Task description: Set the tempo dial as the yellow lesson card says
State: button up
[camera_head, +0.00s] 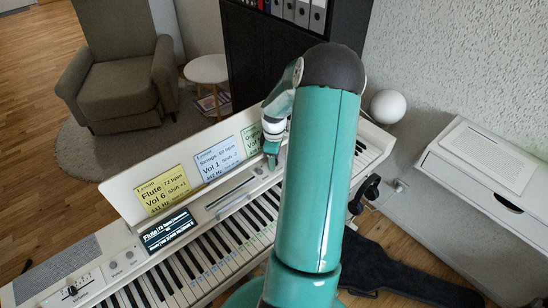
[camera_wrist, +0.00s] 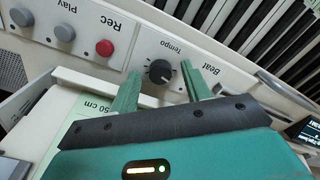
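The tempo dial (camera_wrist: 160,72) is a small black knob with a pale pointer mark on the white panel. Its "Tempo" label appears upside down in the wrist view. My gripper (camera_wrist: 160,74) is open, with one green finger on each side of the dial; visible gaps separate them from the knob. In the head view my gripper (camera_head: 272,158) is above the panel's right part, and the dial is hidden there.
A blue card (camera_head: 218,158) and a partly hidden green card (camera_head: 251,138) stand beside the yellow one. The piano display (camera_head: 167,230) shows "Flute" and smaller, hard-to-read text. A red Rec button (camera_wrist: 105,47) and grey buttons (camera_wrist: 64,32) sit near the dial. Piano keys (camera_head: 220,245) lie in front.

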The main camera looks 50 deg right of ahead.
notch_tip(320, 180, up, 14)
dwell(0.6)
dwell(0.4)
jog(key=w+a+r+m+t+h, duration=0.1)
jog(key=a+r, duration=0.5)
jog(key=a, duration=0.6)
jog(key=w+a+r+m+t+h, duration=0.1)
jog(key=w+a+r, duration=0.1)
jog(key=a+r, duration=0.75)
jog(key=s+a+m+t+y, duration=0.1)
jog(key=s+a, duration=0.4)
jog(key=a, duration=0.5)
jog(key=s+a+m+t+y, duration=0.1)
jog(key=s+a+m+t, duration=0.1)
jog(key=s+a, duration=0.4)
jog(key=a, duration=0.4)
jog(key=shift+s+t, duration=0.2)
jog(key=shift+t, duration=0.1)
